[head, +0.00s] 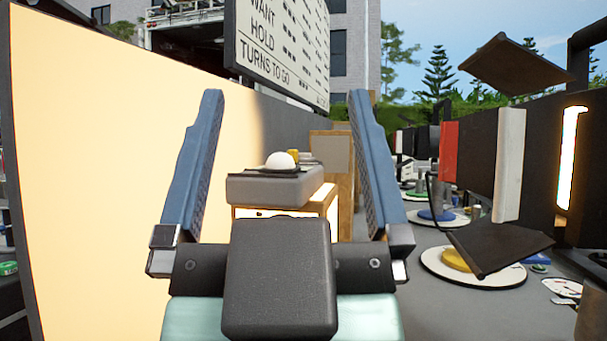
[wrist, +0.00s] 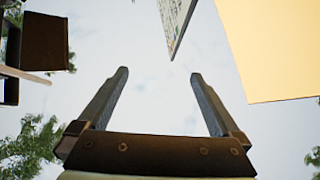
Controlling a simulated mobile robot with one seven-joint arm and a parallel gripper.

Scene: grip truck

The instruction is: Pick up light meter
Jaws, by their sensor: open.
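A small dark device with a white dome, which looks like the light meter (head: 281,161), lies on a grey padded case (head: 262,189) in the head view. Its lower part is dark and too small to make out well. My gripper (head: 284,97) is open and empty, its two blue fingers spread and pointing up. In the head view the meter shows between the fingers, but farther off, beyond the gripper. In the wrist view my gripper (wrist: 160,74) has only sky between its fingers, and the meter is not seen there.
The case sits on a wooden box (head: 331,202). A large glowing cream panel (head: 110,150) stands close on the left. A lettered board (head: 285,50) hangs above. Black lamps with flaps (head: 500,250) and round discs (head: 437,215) crowd the right. Grey floor (head: 440,310) shows at the lower right.

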